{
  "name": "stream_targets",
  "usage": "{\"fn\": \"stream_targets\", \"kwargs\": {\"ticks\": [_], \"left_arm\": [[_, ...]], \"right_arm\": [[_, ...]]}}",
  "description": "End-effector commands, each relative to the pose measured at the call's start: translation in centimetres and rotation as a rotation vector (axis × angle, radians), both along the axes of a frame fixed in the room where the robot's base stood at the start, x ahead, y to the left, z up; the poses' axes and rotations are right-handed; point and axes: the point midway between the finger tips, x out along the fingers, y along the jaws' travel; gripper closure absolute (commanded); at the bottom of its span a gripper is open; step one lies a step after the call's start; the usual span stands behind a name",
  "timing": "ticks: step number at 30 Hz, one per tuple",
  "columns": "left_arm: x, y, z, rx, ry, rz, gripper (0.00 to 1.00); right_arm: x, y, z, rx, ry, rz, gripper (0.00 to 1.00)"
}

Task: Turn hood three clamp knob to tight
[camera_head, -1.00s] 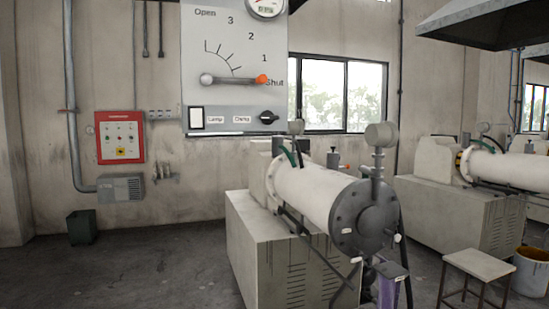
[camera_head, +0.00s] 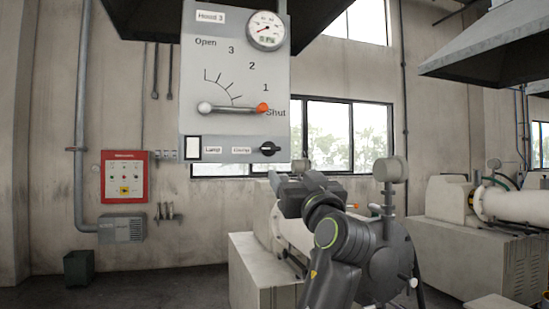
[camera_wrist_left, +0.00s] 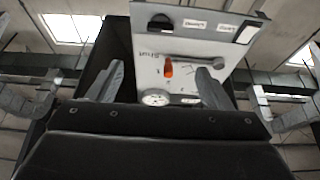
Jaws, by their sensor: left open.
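The hood 3 panel (camera_head: 222,75) hangs under a dark hood. Its black clamp knob (camera_head: 268,149) is at the lower right, beside a small label, with its grip bar lying roughly sideways. In the left wrist view the panel is upside down, with the knob (camera_wrist_left: 160,22) at its top left. My left gripper (camera_head: 286,176) is below and slightly right of the knob, apart from it. In the left wrist view my left gripper (camera_wrist_left: 159,84) has its fingers spread with nothing between them. My right gripper is not in view.
The panel has a damper lever with an orange end (camera_head: 262,107) at Shut, a round gauge (camera_head: 266,30) and a white lamp switch (camera_head: 193,148). A white mill (camera_head: 262,270) stands below, partly behind my arm. A red box (camera_head: 124,176) is on the left wall.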

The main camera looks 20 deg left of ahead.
Motion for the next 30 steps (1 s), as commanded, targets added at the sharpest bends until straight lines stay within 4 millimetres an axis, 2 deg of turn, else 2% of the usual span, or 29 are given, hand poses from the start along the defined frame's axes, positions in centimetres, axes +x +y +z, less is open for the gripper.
{"fn": "stream_targets", "kwargs": {"ticks": [5,21,30], "left_arm": [[1.8,1.3,1.4,0.004,0.001,0.004,0.27],[10.2,7.0,5.5,0.003,0.005,0.002,0.27],[12.7,8.6,6.5,0.002,0.003,0.002,0.27]], "right_arm": [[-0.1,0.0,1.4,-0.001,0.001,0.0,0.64],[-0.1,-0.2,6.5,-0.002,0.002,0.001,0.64],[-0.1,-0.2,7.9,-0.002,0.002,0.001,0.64]]}}
